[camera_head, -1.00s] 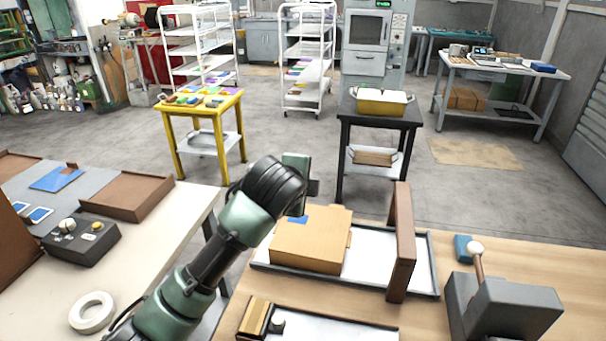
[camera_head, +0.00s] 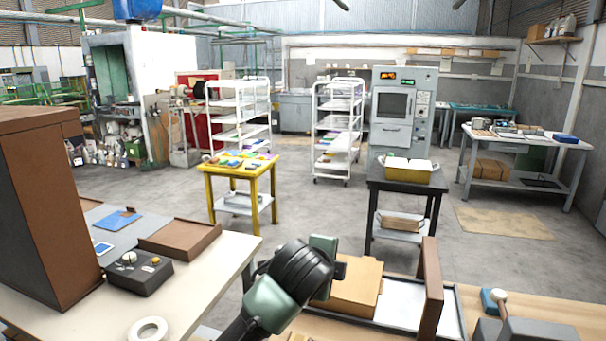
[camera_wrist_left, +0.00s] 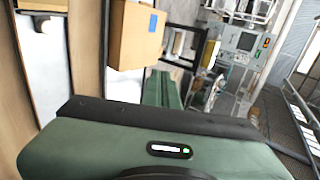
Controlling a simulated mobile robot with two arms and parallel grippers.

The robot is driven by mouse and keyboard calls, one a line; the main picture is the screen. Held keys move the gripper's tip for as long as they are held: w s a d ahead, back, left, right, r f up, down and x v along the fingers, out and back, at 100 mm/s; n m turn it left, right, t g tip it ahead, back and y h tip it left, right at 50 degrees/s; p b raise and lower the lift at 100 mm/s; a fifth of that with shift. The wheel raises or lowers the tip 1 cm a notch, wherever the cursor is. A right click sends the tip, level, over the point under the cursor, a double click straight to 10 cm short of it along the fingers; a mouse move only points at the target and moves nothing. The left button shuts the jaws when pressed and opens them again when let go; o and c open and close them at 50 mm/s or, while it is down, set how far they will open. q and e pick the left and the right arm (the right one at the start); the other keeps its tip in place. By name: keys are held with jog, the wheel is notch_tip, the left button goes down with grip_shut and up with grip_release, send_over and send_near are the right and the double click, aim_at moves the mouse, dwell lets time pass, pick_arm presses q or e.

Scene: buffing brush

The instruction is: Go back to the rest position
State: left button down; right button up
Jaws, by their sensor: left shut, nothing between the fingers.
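My left gripper (camera_head: 328,262) shows at the lower middle of the head view, at the end of my green and black arm. It is shut and empty. It hangs in front of the far left edge of a cardboard box (camera_head: 356,292) as seen in the picture; whether it touches the box cannot be told. In the left wrist view the green fingers (camera_wrist_left: 163,88) point away past the box (camera_wrist_left: 134,38), which has a blue label, with a visible gap between them. My right gripper is not in view.
A wooden bench (camera_head: 555,315) with a brown upright panel (camera_head: 430,290) and a lever box (camera_head: 500,325) lies at right. A pale table (camera_head: 215,265) with a control box (camera_head: 138,274) and tape roll (camera_head: 148,329) lies at left. Open floor (camera_head: 320,215) lies beyond.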

pick_arm(q)
jog(key=s+a+f+n+g, duration=0.2)
jog(key=s+a+f+n, duration=0.5)
jog(key=f, duration=0.4)
jog(key=s+a+f+n+g, duration=0.2)
jog(key=s+a+f+n, duration=0.3)
jog(key=s+f, duration=0.5)
jog(key=s+a+f+n+g+y, duration=0.2)
jog(key=s+a+f+n, duration=0.2)
jog(key=s+a, duration=0.5)
jog(key=s+a+f+n+g+y, duration=0.1)
jog(key=s+a+f+n, duration=0.3)
jog(key=s, duration=0.9)
notch_tip(320, 180, down, 25)
jog(key=s+a+g, duration=0.1)
jog(key=s+a+f+g, duration=0.1)
jog(key=s+a+f, duration=0.2)
jog(key=s+f, duration=1.3)
jog(key=shift+s+m+g+y, duration=0.3)
jog(key=shift+s+m, duration=0.1)
jog(key=shift+s, duration=0.05)
